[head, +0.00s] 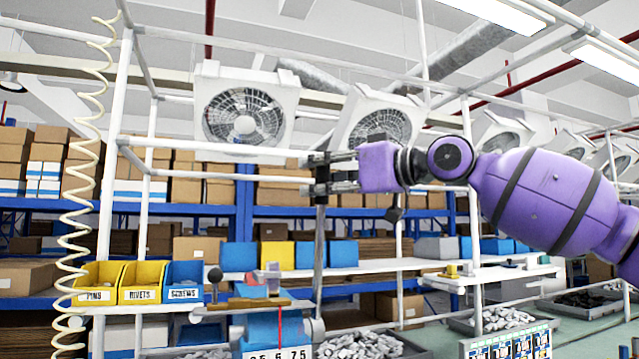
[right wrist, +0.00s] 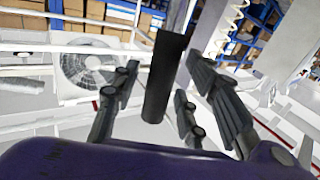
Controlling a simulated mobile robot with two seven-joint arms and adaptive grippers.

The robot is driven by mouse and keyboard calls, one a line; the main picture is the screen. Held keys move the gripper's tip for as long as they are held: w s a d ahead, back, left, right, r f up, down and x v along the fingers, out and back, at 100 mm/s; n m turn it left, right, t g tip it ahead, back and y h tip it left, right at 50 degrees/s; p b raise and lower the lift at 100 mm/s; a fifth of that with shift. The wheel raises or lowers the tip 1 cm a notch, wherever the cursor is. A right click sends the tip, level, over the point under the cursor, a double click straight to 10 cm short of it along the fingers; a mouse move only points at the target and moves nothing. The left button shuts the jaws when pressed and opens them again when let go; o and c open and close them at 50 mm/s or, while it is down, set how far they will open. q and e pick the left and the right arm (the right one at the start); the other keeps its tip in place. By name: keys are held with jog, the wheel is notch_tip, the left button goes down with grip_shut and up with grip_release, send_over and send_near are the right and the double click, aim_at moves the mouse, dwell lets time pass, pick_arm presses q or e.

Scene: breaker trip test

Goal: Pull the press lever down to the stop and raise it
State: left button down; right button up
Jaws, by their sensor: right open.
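The press lever is a grey bar (head: 319,255) that stands almost upright in the middle of the head view, with a dark grip at its upper end. In the right wrist view the dark cylindrical grip (right wrist: 165,80) lies between my fingers. My right gripper (head: 318,175) is at the top of the lever, reaching in from the right. Its fingers stand open on both sides of the grip, with visible gaps in the right wrist view. In the head view the gripper partly hides the grip. My left gripper is not in view.
Yellow and blue labelled bins (head: 143,283) stand at the lower left. A bench device with a dark ball knob (head: 215,274) and a number display (head: 278,354) is left of the lever's lower part. A tray of metal parts (head: 360,345) lies at the bottom. Fans (head: 243,112) hang behind.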

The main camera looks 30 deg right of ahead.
jog(key=shift+w, duration=0.15)
jog(key=shift+r, duration=0.1)
grip_shut()
dwell(0.3)
